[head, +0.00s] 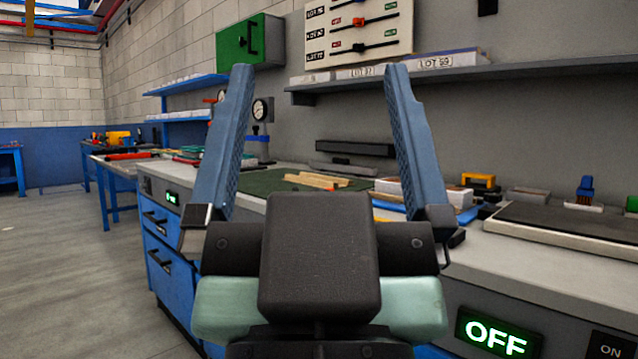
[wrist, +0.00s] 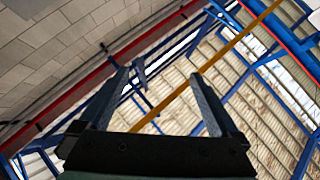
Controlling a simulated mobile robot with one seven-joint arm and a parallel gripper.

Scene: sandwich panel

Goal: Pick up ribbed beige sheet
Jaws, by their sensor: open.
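My gripper (head: 318,72) is raised in front of the head camera. Its two blue-grey fingers point up and stand wide apart with nothing between them. The wrist view also shows my gripper (wrist: 160,76) empty, against the walls and roof. Pale beige pieces (head: 318,181) lie on a dark green mat (head: 262,182) on the workbench, beyond my gripper. They look like the ribbed beige sheet, but are too small to make out ribs. My gripper is apart from them, and its body hides part of the bench.
The grey workbench (head: 478,246) runs along the wall. A white block or stack (head: 408,189) stands right of the mat, partly behind a finger. A dark flat plate (head: 565,220) lies at right. A shelf (head: 520,66) with labelled boxes hangs above. Open floor (head: 70,260) is at left.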

